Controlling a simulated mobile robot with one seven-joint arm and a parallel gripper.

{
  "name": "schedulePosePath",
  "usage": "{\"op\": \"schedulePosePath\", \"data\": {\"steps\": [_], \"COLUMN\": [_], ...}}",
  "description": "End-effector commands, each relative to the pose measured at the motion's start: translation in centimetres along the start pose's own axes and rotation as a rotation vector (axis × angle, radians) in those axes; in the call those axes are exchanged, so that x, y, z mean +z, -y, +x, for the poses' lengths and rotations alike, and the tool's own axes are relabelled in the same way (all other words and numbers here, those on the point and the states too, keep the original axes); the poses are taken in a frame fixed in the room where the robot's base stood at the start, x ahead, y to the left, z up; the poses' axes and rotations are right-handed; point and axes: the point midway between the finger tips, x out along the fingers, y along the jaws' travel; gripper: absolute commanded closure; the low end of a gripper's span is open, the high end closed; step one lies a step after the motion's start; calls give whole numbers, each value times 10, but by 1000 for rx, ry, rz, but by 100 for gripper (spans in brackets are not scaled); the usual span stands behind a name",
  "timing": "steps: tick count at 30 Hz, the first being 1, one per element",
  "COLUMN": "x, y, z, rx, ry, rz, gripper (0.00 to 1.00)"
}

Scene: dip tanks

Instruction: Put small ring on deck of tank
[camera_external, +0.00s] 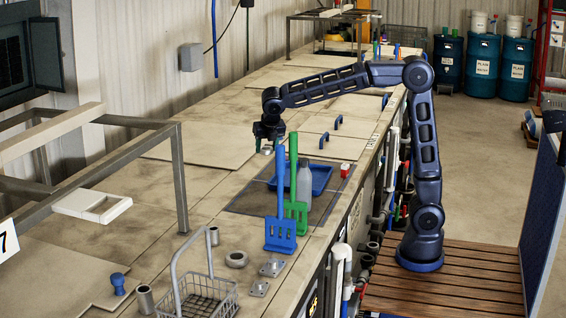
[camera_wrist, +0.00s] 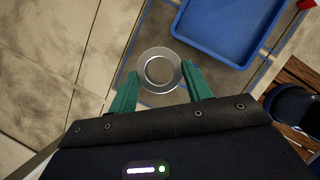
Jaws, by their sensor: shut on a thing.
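The small ring (camera_wrist: 142,67) is a pale grey metal ring with a round hole. In the wrist view it sits between the green fingertips of my gripper (camera_wrist: 160,88), which is shut on it. In the external view my gripper (camera_external: 266,148) is above the tank deck (camera_external: 215,178), left of the blue tray; the ring cannot be made out clearly there. The deck is of stained beige panels. In the wrist view the deck (camera_wrist: 70,50) lies below and left of the ring.
A blue tray (camera_external: 320,178), a grey bottle (camera_external: 304,182), and green (camera_external: 294,205) and blue (camera_external: 281,233) paddles are near my gripper. A larger grey ring (camera_external: 236,266), metal brackets and a wire basket (camera_external: 205,300) stand at the front. Bare deck lies left of my gripper.

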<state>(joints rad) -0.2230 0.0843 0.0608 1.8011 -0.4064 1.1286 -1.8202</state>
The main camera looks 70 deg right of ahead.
Motion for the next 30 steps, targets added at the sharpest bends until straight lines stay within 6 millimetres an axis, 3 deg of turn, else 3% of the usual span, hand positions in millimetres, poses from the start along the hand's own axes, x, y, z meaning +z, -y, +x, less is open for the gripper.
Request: {"op": "schedulePosePath", "data": {"steps": [8,14,23,30], "x": [4,-14,-90,-168], "y": [-1,-29,-123,-187], "z": [-10,-19,-56,-91], "rx": [0,24,115,190], "ry": [-1,1,7,8], "rz": [-3,-66,-298,-485], "gripper": [74,74,74,74]}}
